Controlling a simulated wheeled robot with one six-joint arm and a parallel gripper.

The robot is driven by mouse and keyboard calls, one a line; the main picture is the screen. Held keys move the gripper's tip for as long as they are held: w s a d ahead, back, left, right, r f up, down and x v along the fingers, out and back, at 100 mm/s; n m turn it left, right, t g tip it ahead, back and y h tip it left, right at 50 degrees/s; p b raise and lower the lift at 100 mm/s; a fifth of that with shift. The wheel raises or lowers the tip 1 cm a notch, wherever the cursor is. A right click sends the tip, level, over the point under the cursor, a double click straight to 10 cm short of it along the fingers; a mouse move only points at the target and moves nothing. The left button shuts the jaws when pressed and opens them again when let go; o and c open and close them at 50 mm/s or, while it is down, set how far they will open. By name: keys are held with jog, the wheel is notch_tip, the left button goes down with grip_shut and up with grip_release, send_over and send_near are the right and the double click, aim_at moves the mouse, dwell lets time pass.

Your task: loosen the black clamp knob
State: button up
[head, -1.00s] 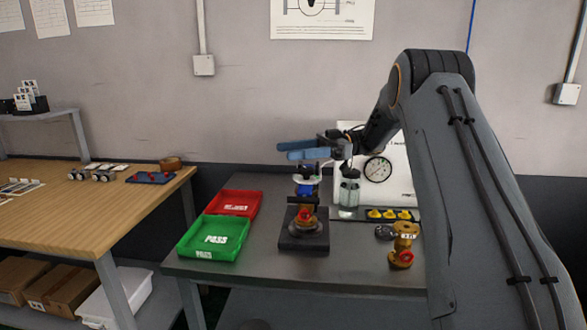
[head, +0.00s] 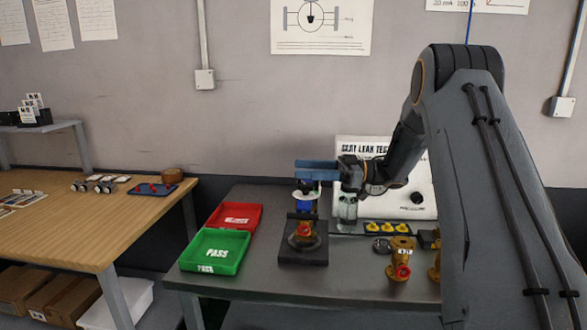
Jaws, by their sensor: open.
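A valve assembly with a brass body and blue upper part (head: 304,206) stands upright in a dark fixture (head: 303,256) on the grey bench. A black bar-like piece (head: 300,216) crosses it at mid height; I cannot tell for certain whether this is the clamp knob. A white disc-like top shows above the blue part, partly covered by my gripper. My gripper (head: 297,170) has blue fingers pointing left, open, just above or in front of the valve's top. I see nothing held between them, and contact cannot be told.
A green PASS tray (head: 216,268) and a red tray (head: 222,227) lie left of the fixture. A clear bottle (head: 347,210) stands close at its right, before the white leak test panel (head: 410,180). Yellow parts (head: 387,227) and brass valves (head: 401,262) are further right.

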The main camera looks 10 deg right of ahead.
jog(key=s+d+f+m+t+h+p, duration=0.2)
jog(key=d+f+m+t, duration=0.1)
jog(key=f+t, duration=0.1)
jog(key=p+x, duration=0.1)
jog(key=x, duration=0.6)
jog(key=shift+w+f+p, duration=0.35)
jog(key=shift+w, duration=0.05)
jog(key=shift+a, duration=0.15)
jog(key=shift+c, duration=0.3)
jog(key=c, duration=1)
